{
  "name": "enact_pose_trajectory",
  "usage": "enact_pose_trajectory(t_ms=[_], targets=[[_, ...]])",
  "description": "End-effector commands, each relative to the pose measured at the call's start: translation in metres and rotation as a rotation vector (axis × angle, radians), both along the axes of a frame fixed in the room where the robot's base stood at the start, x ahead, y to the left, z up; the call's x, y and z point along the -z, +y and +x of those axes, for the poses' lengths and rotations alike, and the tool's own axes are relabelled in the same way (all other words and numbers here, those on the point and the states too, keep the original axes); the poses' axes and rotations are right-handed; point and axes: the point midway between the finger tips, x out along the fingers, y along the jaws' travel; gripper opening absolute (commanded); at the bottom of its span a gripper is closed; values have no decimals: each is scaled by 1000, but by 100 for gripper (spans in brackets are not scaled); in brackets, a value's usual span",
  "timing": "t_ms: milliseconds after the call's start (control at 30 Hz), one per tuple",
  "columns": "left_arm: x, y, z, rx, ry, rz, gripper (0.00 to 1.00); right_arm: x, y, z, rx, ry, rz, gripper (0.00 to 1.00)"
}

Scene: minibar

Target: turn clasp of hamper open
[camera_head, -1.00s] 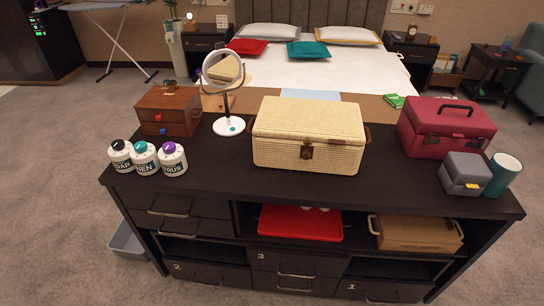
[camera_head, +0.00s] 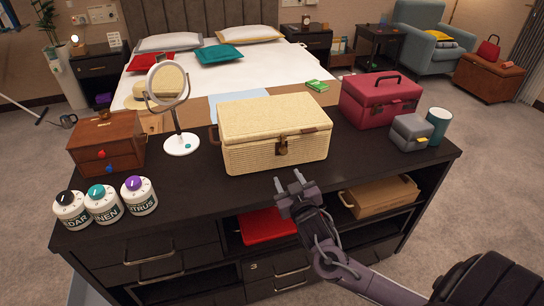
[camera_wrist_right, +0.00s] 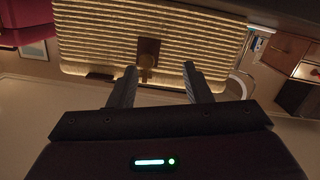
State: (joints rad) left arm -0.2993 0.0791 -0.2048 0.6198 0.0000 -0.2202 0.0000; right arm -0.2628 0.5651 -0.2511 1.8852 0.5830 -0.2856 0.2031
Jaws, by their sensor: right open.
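The hamper (camera_head: 262,148) is a cream woven box with a shut lid, standing on the dark cabinet top. Its brown clasp (camera_head: 282,148) is at the middle of the front face. My right gripper (camera_head: 289,182) is open and empty, in front of the hamper and a little below the clasp, apart from it. In the right wrist view the two fingers (camera_wrist_right: 158,84) point toward the hamper front (camera_wrist_right: 200,45), and the clasp (camera_wrist_right: 148,57) shows just beyond them, left of the midline. My left gripper is not in view.
A round mirror (camera_head: 182,140), wooden box (camera_head: 107,148) and several labelled jars (camera_head: 102,203) stand left of the hamper. A red case (camera_head: 380,103), grey box (camera_head: 410,132) and teal cup (camera_head: 438,122) stand to the right. A red tray (camera_head: 266,227) and wooden crate (camera_head: 380,196) sit in the shelf below.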

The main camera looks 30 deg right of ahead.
Motion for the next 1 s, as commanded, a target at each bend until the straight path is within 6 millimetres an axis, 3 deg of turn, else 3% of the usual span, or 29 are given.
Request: enact_pose_trajectory(t_ms=[233, 700, 1000], targets=[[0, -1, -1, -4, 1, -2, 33, -18, -15, 10, -2, -97, -51, 45], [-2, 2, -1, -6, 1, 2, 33, -19, -33, 71, 0, -100, -53, 45], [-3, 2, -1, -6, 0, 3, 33, -18, -36, 83, -2, -99, -51, 45]])
